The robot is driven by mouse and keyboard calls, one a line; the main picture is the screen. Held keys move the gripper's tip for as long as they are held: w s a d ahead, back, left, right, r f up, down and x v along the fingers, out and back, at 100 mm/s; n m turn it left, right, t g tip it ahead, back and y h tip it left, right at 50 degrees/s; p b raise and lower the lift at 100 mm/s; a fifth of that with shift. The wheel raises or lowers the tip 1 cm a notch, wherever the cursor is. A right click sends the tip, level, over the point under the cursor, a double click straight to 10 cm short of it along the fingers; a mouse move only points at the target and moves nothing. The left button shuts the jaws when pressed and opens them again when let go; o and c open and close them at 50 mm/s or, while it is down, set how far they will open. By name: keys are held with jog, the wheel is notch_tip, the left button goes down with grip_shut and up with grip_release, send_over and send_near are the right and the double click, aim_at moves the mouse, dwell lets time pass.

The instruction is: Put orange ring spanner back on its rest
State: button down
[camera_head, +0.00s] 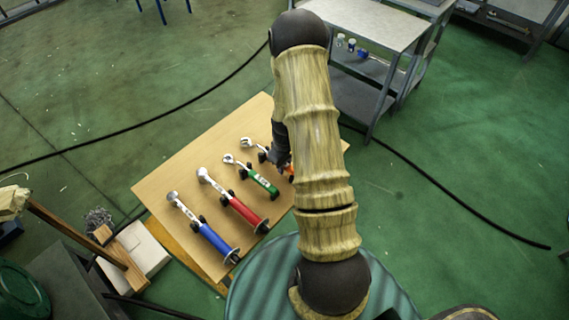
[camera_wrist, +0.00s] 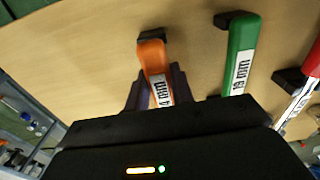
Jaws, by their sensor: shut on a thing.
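My gripper (camera_wrist: 155,92) is shut on the handle of the orange ring spanner (camera_wrist: 153,60), which carries a white size label. In the wrist view, the end of the orange handle lies over or just in front of a black rest (camera_wrist: 152,35); I cannot tell if they touch. In the head view my arm hides most of the spanner. A bit of orange (camera_head: 289,169) shows beside my gripper (camera_head: 281,150), and a silver spanner head (camera_head: 247,143) sticks out to the left near a black rest (camera_head: 262,157).
A green spanner (camera_head: 262,183), a red one (camera_head: 240,210) and a blue one (camera_head: 213,240) lie on black rests on the tan board (camera_head: 160,187). The green one is closest to the orange. A grey cart (camera_head: 365,30) stands behind the board.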

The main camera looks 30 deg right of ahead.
jog(key=shift+f+b, duration=0.35)
jog(key=shift+f, duration=0.2)
jog(key=c, duration=1.1)
grip_release()
jog(key=shift+f, duration=0.1)
notch_tip(320, 180, up, 18)
jog(key=shift+s+f+b, duration=0.1)
jog(key=shift+f+b, duration=0.15)
jog(key=shift+b, duration=0.25)
